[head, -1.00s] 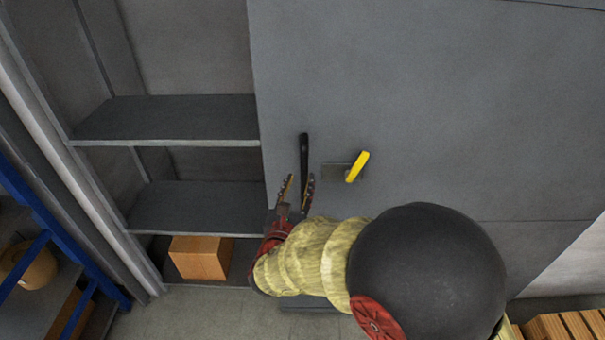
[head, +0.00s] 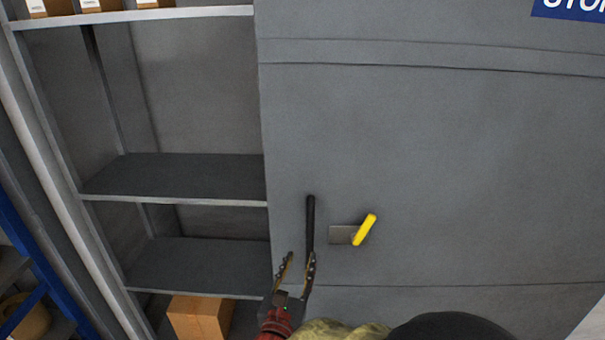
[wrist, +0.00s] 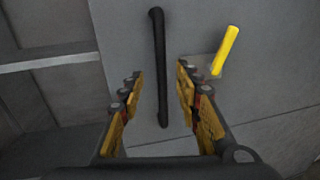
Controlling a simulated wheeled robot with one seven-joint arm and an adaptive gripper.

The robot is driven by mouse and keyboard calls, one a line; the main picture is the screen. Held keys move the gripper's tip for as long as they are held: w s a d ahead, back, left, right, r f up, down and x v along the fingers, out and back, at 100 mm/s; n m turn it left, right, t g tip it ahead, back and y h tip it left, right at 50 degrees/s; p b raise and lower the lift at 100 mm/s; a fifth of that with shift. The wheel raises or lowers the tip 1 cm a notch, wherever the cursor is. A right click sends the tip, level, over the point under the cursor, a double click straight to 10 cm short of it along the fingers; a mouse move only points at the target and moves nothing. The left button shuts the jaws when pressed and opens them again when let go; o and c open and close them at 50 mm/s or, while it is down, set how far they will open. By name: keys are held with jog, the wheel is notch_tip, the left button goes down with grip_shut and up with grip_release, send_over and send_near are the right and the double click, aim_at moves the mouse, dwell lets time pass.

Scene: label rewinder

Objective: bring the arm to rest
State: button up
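My gripper (head: 297,272) is open, with its two fingers apart and nothing held between them. It is in front of the grey cabinet door (head: 450,160), near the lower end of a black vertical bar handle (head: 310,222). In the wrist view (wrist: 160,95) the handle (wrist: 160,60) rises ahead between the finger lines, and I cannot tell whether any finger touches it. A yellow lever (head: 365,229) on a small plate sits right of the handle, tilted. It also shows in the wrist view (wrist: 225,50). My arm is at the bottom edge of the head view, mostly cut off.
Left of the door is an open bay with grey shelves (head: 180,175). A cardboard box (head: 200,318) sits at its bottom, and small boxes stand on the top shelf (head: 180,14). A blue rack (head: 22,225) is at far left.

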jog(key=s+d+f+m+g+h, duration=0.2)
jog(key=s+d+f+m+g, duration=0.2)
jog(key=s+d+m+g, duration=0.4)
jog(key=s+d+f+m+g+h, duration=0.2)
jog(key=s+d+f+m+g, duration=0.3)
jog(key=s+d+m, duration=0.4)
jog(key=s+a+r+m+g+y, duration=0.2)
jog(key=s+r+m+y, duration=0.4)
jog(key=m, duration=0.5)
jog(key=s+d+r+m+t+y, duration=0.2)
jog(key=d+r+m, duration=0.3)
jog(key=r, duration=0.3)
jog(key=shift+d+t, duration=0.15)
jog(key=shift+t, duration=0.35)
jog(key=shift+f, duration=0.1)
